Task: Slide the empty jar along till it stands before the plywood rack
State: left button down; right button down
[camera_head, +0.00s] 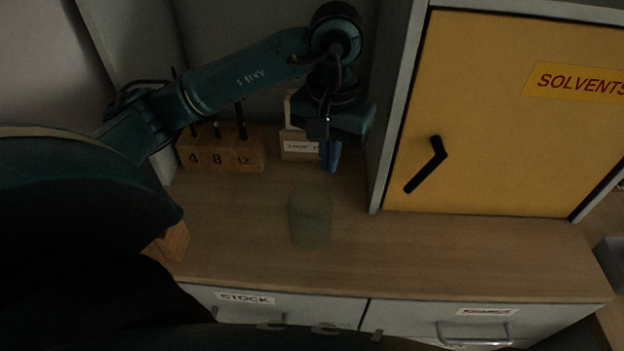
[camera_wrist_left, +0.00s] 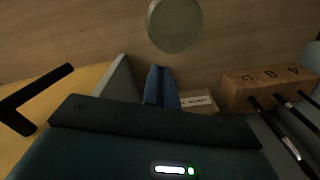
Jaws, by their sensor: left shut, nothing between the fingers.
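The empty jar (camera_head: 310,219) is a dull green, see-through cylinder standing upright on the wooden worktop, near the middle of the head view. In the left wrist view it shows from above as a pale disc (camera_wrist_left: 174,24). The plywood rack (camera_head: 220,151), a wooden block marked 4, 8 and 12 with dark tools upright in it, stands behind and left of the jar; it also shows in the left wrist view (camera_wrist_left: 268,86). My left gripper (camera_head: 331,160) has its blue fingers shut and empty, pointing down behind the jar and apart from it. My right gripper is out of view.
A small labelled pale box (camera_head: 298,152) stands right of the rack, behind my left gripper. A yellow SOLVENTS cabinet (camera_head: 500,130) closes off the right. A wooden piece (camera_head: 174,241) lies at the left. The worktop between jar and rack looks clear.

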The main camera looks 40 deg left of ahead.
aim_at(327, 197)
pick_arm(q)
notch_tip(327, 197, down, 9)
jog(key=shift+r+p, duration=0.1)
jog(key=shift+p, duration=0.55)
jog(key=shift+f, duration=0.6)
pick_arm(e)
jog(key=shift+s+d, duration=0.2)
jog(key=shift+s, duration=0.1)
